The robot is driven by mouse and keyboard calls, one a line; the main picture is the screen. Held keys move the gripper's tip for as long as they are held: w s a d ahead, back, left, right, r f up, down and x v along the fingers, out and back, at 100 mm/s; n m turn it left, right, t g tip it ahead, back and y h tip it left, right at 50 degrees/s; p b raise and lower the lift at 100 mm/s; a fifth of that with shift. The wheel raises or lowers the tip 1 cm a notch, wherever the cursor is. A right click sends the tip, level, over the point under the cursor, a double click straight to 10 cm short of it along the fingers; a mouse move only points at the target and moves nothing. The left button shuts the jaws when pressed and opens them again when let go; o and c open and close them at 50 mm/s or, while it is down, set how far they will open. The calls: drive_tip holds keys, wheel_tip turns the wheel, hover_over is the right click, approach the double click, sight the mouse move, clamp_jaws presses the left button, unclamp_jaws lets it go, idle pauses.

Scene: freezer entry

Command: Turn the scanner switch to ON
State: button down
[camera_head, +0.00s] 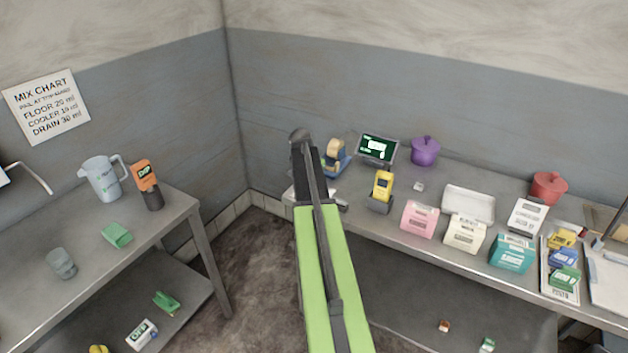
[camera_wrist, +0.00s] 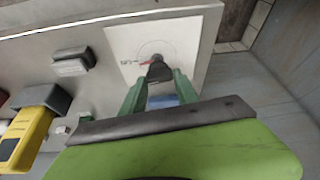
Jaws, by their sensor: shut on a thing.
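The scanner switch is a dark knob (camera_wrist: 158,71) with a red pointer, on a pale square plate (camera_wrist: 118,45) in the wrist view. The red pointer points left toward small lettering that is too blurred to read surely. My gripper (camera_wrist: 160,78) has its two green fingers shut on the knob, one on each side. In the head view my arm covers the knob and my fingertips. The yellow scanner (camera_head: 383,185) stands in a dark cradle (camera_head: 380,205) right of my arm; it also shows at the wrist view's left edge (camera_wrist: 22,142).
A blue tape dispenser (camera_head: 336,163), a dark screen (camera_head: 377,149) and a purple pot (camera_head: 425,151) stand behind on the bench. Pink (camera_head: 419,217) and cream (camera_head: 465,234) boxes stand to the right. A dark block (camera_wrist: 73,62) lies beside the switch plate.

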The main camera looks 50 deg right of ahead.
drive_tip(key=shift+w+a+m, duration=0.1)
drive_tip(key=shift+m, duration=0.5)
drive_tip(key=shift+g, duration=0.3)
drive_tip(key=c, duration=0.9)
unclamp_jaws()
drive_tip(key=p+v, duration=1.6)
drive_tip(key=v, duration=0.1)
drive_tip(key=shift+a+r, duration=0.1)
drive_tip(key=shift+a, duration=0.05)
